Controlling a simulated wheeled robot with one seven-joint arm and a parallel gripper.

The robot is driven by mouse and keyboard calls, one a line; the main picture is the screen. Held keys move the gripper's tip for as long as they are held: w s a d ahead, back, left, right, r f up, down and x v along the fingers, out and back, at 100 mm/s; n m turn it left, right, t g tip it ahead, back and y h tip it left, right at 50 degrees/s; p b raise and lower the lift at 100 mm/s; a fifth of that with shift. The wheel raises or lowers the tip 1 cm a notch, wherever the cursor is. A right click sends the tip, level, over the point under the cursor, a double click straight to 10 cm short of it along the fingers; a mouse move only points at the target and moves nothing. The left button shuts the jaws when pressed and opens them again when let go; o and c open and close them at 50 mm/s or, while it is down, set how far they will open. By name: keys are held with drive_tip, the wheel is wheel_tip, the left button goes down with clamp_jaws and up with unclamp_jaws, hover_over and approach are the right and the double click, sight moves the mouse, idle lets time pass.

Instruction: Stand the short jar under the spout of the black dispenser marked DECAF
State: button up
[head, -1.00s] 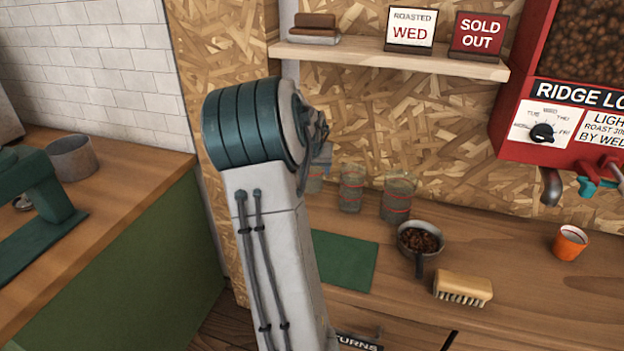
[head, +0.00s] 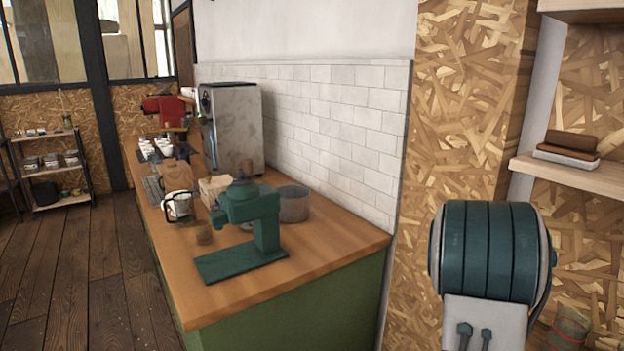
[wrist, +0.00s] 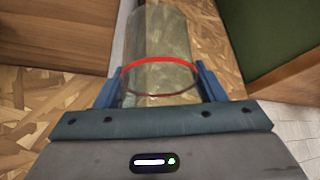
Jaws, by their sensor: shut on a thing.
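In the wrist view my gripper (wrist: 160,78) is shut on a clear glass jar (wrist: 160,35) with a red band. A blue finger lies on either side of the jar near the band. The jar looks empty, and I cannot tell its height from this angle. The black DECAF dispenser is not in view.
A wooden counter (head: 340,250) with a green front stands at the left. It holds a green machine (head: 255,225), a grey pot (head: 292,204), a glass jug (head: 178,205) and a steel machine (head: 232,125). Wooden floor (head: 85,270) lies open at the far left.

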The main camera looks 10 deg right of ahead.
drive_tip(key=a+f+n+t+y, duration=0.15)
drive_tip(key=a+f+n, duration=0.35)
drive_tip(key=a, duration=1)
drive_tip(key=a+f+n+y, duration=0.2)
drive_tip(key=a+f, duration=0.5)
drive_tip(key=a, duration=0.7)
drive_tip(key=s+f, duration=0.5)
drive_tip(key=f, duration=0.1)
drive_tip(key=shift+s+a, duration=0.4)
drive_tip(key=shift+a, duration=0.05)
